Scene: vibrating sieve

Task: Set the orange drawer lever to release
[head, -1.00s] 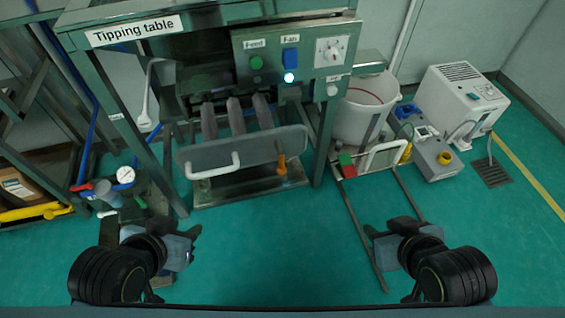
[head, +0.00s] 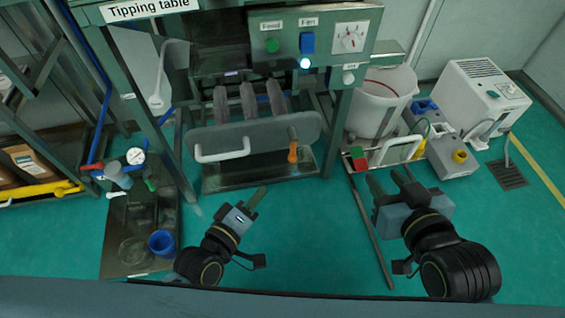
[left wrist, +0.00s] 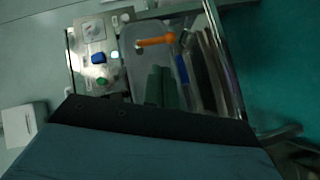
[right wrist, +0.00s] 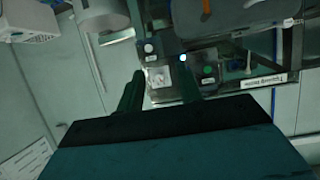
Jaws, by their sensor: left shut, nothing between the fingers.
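The orange lever (head: 293,152) hangs at the right part of the grey drawer front (head: 260,135), under the tipping table's control panel. It points roughly downward in the head view. It also shows in the left wrist view (left wrist: 156,41), above and near the fingertips in the picture, and partly at the top of the right wrist view (right wrist: 206,9). My left gripper (head: 257,198) is shut and empty, in front of and below the drawer, apart from the lever. My right gripper (head: 388,180) is open and empty, to the right of the lever.
The drawer has a white handle (head: 222,152) on its left. The control panel (head: 320,42) sits above. A white bucket (head: 378,105) and a frame with red and green blocks (head: 357,158) stand right. A bench with a blue cup (head: 162,242) stands left. The floor between is clear.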

